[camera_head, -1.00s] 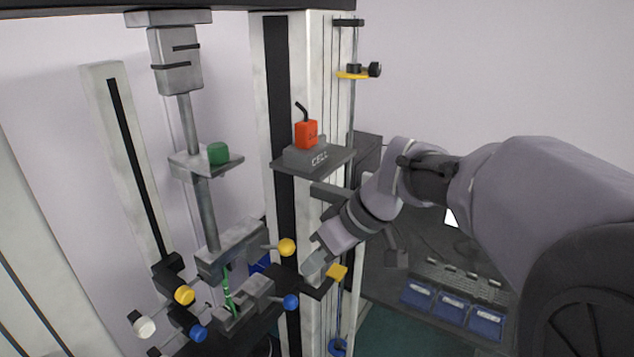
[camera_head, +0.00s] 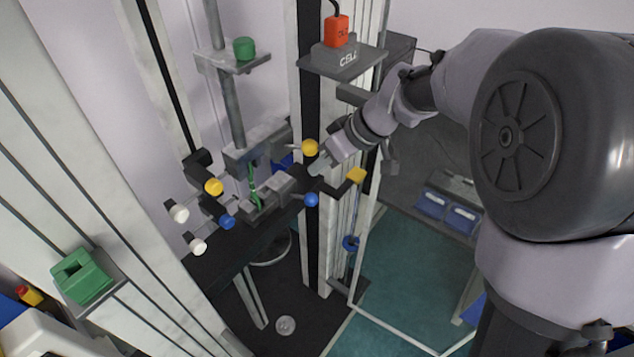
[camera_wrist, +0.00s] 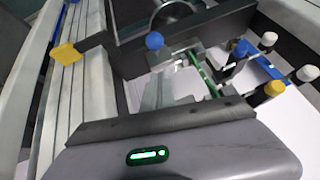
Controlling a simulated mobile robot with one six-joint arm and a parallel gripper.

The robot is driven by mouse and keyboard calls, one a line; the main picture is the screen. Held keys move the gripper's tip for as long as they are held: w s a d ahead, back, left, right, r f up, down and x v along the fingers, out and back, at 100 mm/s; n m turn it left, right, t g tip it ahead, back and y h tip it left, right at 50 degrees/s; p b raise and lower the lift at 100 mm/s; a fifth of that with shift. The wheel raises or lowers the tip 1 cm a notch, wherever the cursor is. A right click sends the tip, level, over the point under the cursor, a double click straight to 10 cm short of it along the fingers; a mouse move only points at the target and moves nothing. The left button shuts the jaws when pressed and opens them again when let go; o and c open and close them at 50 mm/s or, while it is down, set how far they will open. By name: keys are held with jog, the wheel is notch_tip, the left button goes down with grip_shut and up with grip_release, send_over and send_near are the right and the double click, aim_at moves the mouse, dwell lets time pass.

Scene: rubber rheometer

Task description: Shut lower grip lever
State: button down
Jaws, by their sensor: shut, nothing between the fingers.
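The lower grip (camera_head: 268,196) is a grey clamp on the dark crossbeam, with a blue ball-ended lever (camera_head: 311,199) sticking out on its right side. The blue ball also shows in the wrist view (camera_wrist: 155,41). A green strip (camera_head: 252,180) stands between the lower grip and the upper grip (camera_head: 255,141), which has a yellow ball lever (camera_head: 310,148). My gripper (camera_head: 319,168) is shut and empty, just above the blue ball and below the yellow ball in the picture. I cannot tell whether it touches either.
A yellow block on a dark bracket (camera_head: 356,175) sits just right of my gripper. Yellow, blue and white knobs (camera_head: 214,187) stand left of the grips. The red unit (camera_head: 337,31) on the CELL shelf (camera_head: 342,62) is above. A green holder (camera_head: 82,277) is at lower left.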

send_near(302, 197)
jog(key=shift+w+x, duration=0.2)
jog(key=shift+x, duration=1.5)
jog(key=shift+f+b, duration=0.1)
jog(key=shift+b, duration=0.25)
